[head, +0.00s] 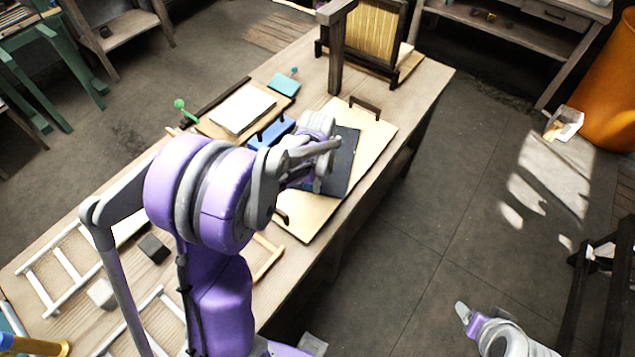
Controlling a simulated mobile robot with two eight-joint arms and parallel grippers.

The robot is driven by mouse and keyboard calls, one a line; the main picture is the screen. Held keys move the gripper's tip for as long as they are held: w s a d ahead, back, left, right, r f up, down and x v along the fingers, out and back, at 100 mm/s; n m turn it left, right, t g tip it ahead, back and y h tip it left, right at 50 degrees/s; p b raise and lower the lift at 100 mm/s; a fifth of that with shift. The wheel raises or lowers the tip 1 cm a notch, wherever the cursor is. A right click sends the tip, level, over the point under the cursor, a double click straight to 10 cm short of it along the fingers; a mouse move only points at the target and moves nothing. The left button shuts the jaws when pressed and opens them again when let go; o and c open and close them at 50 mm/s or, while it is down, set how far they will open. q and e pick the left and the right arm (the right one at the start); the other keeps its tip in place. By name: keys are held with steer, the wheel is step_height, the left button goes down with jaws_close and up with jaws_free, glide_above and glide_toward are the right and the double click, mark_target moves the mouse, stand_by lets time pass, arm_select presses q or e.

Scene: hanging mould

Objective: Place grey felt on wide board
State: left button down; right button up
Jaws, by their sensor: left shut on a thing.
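The grey felt (346,163) is a dark flat sheet over the middle of the wide board. The wide board (378,131) is a pale panel with a dark handle at each end, lying on the workbench. My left gripper (318,168) is at the felt's left part, above the board, and is shut on the felt. My wrist and arm hide the fingertips and the felt's left part. I cannot tell whether the felt rests fully on the board. My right gripper (464,313) is low at the right, over the floor and away from the bench; its fingers cannot be made out clearly.
A blue block (270,134) and a board with a white sheet (241,108) lie left of the wide board. A wooden frame with a yellow slatted panel (372,40) stands at the bench's far end. White ladder-like frames (68,262) lie at the near left.

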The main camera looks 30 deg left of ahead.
arm_select(q)
steer(key=shift+f, duration=0.1)
steer(key=c, duration=1.4)
jaws_free()
steer(key=shift+f, duration=0.1)
steer(key=o, duration=0.4)
